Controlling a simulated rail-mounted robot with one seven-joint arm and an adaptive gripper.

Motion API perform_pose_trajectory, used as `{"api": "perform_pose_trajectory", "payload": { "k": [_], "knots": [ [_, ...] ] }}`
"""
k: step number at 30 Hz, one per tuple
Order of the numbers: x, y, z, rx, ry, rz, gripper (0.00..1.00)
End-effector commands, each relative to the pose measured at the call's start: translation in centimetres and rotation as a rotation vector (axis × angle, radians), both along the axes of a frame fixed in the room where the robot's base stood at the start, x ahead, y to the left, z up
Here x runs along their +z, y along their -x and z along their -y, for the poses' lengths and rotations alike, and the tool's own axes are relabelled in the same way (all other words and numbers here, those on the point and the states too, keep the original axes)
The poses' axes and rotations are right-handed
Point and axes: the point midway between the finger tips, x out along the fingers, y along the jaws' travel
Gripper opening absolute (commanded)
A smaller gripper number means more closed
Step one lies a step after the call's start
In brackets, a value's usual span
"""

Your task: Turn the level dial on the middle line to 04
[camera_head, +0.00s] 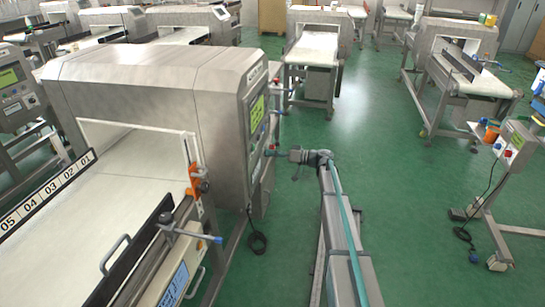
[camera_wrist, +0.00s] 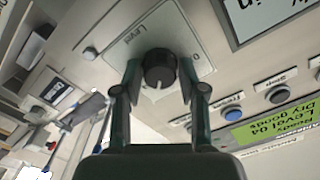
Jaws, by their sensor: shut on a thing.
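The level dial (camera_wrist: 160,68) is a round black knob with a white mark, on a white plate lettered "Level" in the wrist view. My gripper (camera_wrist: 159,78) is shut on it, one finger on each side. The white mark faces toward the palm. The green display (camera_wrist: 272,126) beside it reads Level 04, Dry goods. In the head view my gripper (camera_head: 279,154) is at the side panel of the large steel metal detector (camera_head: 150,85) at the left. The dial itself is too small to make out there; the lit display (camera_head: 257,112) shows above the gripper.
Several push buttons (camera_wrist: 278,94) sit close beside the dial. The near conveyor (camera_head: 90,235) carries a strip numbered 01 to 05 (camera_head: 45,196) and a blue-tipped lever (camera_head: 190,235). Other machines stand behind. Green floor (camera_head: 420,220) is open to the right.

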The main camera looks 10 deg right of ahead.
Motion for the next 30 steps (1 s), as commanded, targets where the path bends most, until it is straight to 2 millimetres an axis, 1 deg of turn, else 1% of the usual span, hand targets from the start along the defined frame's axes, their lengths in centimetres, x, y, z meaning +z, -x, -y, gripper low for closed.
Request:
{"api": "perform_pose_trajectory", "payload": {
  "k": [6,12,18,30],
  "knots": [
    [-0.05,-0.01,0.04,-0.001,-0.062,-0.141,0.06],
    [-0.02,-0.03,0.06,-0.001,-0.1,-0.229,0.06],
    [-0.01,-0.03,0.06,-0.001,-0.119,-0.271,0.06],
    [-0.02,-0.04,0.06,-0.001,-0.122,-0.279,0.06]
  ]
}}
